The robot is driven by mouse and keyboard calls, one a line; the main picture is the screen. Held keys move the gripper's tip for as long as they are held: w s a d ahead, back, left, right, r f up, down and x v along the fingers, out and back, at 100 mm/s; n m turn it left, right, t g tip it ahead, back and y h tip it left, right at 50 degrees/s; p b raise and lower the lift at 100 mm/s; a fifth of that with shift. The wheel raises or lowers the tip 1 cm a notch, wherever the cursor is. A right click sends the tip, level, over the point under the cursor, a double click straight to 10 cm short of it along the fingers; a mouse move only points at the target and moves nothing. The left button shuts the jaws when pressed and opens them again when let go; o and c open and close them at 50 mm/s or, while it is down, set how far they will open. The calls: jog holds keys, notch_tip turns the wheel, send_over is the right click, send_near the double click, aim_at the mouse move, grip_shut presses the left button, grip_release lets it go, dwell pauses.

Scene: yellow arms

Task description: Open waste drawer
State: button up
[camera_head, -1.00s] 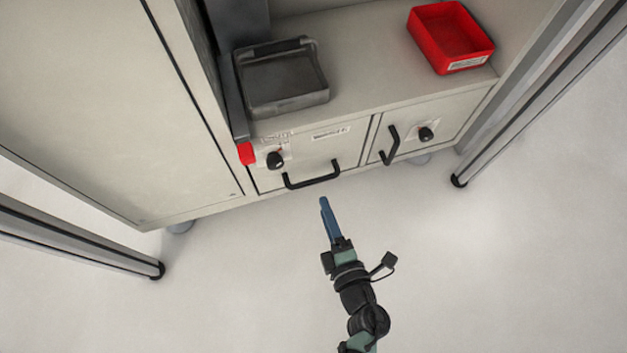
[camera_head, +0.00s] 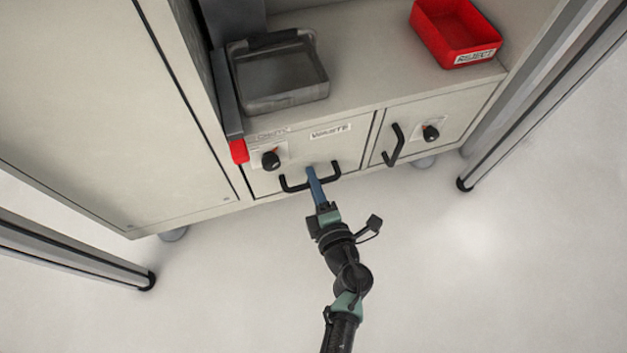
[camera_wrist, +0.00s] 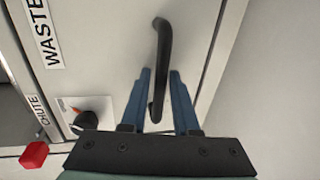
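The waste drawer (camera_head: 335,150) is a pale front panel with a "WASTE" label (camera_head: 331,131), and it looks closed. Its black bar handle (camera_head: 294,186) runs along the lower part of the front. My gripper (camera_head: 310,172) has blue fingers that reach the middle of this handle in the head view. In the wrist view my gripper (camera_wrist: 160,75) is open, with one finger on each side of the handle (camera_wrist: 163,40). A gap shows between the handle and the fingers near the tips. The black knob (camera_head: 271,160) of the drawer sits left of the handle.
A second door (camera_head: 440,120) with an upright handle (camera_head: 393,146) and knob is on the right. A grey tray (camera_head: 280,103) and a red "REJECT" bin (camera_head: 455,35) stand on the shelf above. Frame posts (camera_head: 75,250) stand at both sides. The floor in front is clear.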

grip_shut()
dwell(1.1)
